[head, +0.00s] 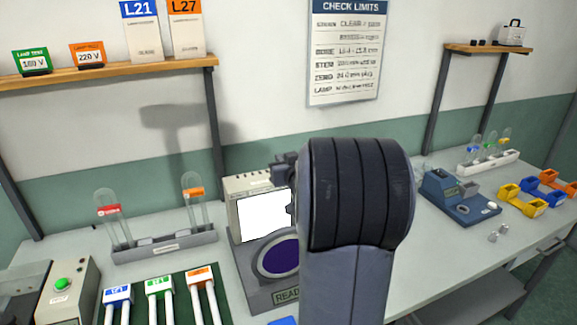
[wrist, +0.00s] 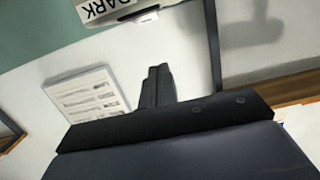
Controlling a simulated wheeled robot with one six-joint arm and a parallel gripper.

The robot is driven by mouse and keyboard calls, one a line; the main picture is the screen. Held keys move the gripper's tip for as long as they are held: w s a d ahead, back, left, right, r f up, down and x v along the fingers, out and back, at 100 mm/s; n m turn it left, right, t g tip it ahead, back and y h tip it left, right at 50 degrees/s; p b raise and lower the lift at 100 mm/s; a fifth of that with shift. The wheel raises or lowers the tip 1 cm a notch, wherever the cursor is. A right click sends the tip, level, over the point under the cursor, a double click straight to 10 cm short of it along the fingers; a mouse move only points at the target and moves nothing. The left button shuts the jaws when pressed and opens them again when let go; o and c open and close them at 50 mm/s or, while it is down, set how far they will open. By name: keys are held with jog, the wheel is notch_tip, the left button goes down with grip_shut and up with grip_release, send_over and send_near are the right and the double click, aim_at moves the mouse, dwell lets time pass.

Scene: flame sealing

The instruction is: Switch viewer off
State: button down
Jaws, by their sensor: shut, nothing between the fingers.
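The viewer (head: 243,192) stands on the bench at the centre of the head view, a beige box with a bright white, lit screen (head: 263,216). A grey stand with a dark purple round window (head: 278,257) is in front of it. My arm covers the viewer's right side, and I cannot make out a switch. My gripper (wrist: 157,86) is shut and empty in the wrist view. In the head view, only dark parts near the gripper end show beside the viewer's upper right; the fingertips are hidden, so contact cannot be told.
A rack with two glass tubes (head: 165,247) stands left of the viewer. Several labelled holders (head: 159,287) lie in front, beside a box with a green button (head: 62,284). A blue device (head: 458,197) and yellow holder (head: 524,203) stand right. A shelf (head: 110,72) overhangs the left.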

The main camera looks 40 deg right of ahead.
jog(key=shift+w+d+f, duration=0.1)
jog(key=shift+w+f, duration=0.2)
jog(key=shift+f, duration=0.75)
jog(key=shift+w+f, duration=0.25)
jog(key=shift+f, duration=0.75)
